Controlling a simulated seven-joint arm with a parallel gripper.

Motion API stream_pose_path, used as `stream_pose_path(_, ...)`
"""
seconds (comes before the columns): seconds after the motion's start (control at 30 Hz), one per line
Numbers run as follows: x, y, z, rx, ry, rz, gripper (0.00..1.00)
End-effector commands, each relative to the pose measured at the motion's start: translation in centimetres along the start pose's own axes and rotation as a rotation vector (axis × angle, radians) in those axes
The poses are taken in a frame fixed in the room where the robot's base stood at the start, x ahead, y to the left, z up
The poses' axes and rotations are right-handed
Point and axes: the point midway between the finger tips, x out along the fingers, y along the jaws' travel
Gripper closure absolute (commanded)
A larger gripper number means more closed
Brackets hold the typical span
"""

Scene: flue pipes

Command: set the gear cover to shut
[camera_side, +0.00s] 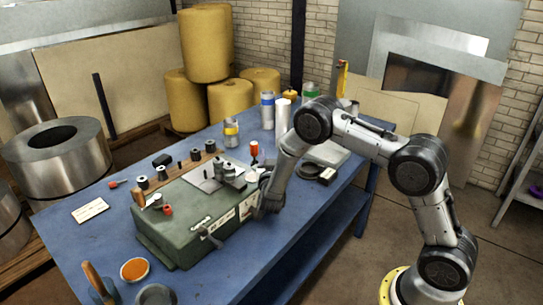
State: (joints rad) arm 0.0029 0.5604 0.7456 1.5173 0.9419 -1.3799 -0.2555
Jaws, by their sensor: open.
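A green machine (190,222) stands on the blue workbench (325,225). It has a pale label on its front side and a dark lever (210,238) at the front.
Several spools and small parts line a wooden strip (178,173) behind the machine. Jars and a white cylinder (282,114) stand at the bench's back. An orange-filled dish (135,269) and a wooden-handled tool (97,281) lie front left. The bench's front right is clear.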

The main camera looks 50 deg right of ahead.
Motion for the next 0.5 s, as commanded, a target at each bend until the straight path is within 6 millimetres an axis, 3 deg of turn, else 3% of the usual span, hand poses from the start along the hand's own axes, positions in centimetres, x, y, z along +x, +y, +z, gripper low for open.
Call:
stream_pose_path(0.27, -1.0, -0.1, 0.0, 0.0, -0.001, -0.002, 0.43)
stream_pose_path(0.5, -5.6, -0.2, 0.0, -0.002, -0.001, -0.006, 0.43)
